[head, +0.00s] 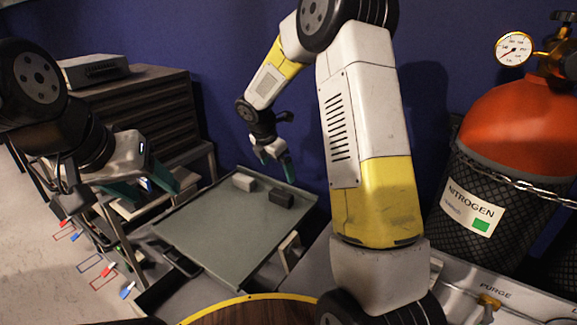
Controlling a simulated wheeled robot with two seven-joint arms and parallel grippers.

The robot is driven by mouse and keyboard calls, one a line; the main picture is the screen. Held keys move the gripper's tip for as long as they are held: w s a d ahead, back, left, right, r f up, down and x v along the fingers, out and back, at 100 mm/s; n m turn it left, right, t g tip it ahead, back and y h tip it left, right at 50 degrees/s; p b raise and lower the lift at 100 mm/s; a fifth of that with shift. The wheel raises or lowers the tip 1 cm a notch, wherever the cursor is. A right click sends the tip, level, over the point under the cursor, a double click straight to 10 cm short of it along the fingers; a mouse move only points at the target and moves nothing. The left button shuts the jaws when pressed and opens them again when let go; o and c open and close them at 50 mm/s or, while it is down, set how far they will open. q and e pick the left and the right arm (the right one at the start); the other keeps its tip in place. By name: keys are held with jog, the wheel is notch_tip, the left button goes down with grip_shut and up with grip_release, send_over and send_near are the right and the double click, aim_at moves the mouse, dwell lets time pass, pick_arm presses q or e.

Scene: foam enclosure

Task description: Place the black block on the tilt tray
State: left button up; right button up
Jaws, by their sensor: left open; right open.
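The black block (283,199) lies on the grey-green tray (215,225), close to its back right edge. The tray looks like the tilt tray and is raised on supports. My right gripper (276,161) is open with teal fingertips, above the tray's back edge. It is apart from the black block, with nothing between its fingers.
A white block (243,182) lies on the tray, left of the black block. A drawer cabinet (150,108) stands behind at left. A red-topped nitrogen cylinder (520,125) stands at right, above a metal purge panel (500,292). The tray's middle is clear.

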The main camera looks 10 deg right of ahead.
jog(key=s+d+r+m+t+y, duration=0.1)
jog(key=s+d+r+m, duration=0.1)
jog(key=s+r+m, duration=0.5)
jog(key=s+d+r+m+y, duration=0.1)
jog(key=s+d+r+m, duration=0.1)
jog(key=s+r+m, duration=0.5)
jog(key=s+a+r+m+t+y, duration=0.1)
jog(key=s+r+m, duration=0.1)
jog(key=s+m, duration=0.3)
jog(key=s+r+m+t+y, duration=0.1)
jog(key=s+m, duration=0.3)
jog(key=s, duration=0.8)
jog(key=shift+s+a+r+m+y, duration=0.2)
jog(key=shift+a+r+m+y, duration=0.25)
jog(key=shift+y, duration=0.15)
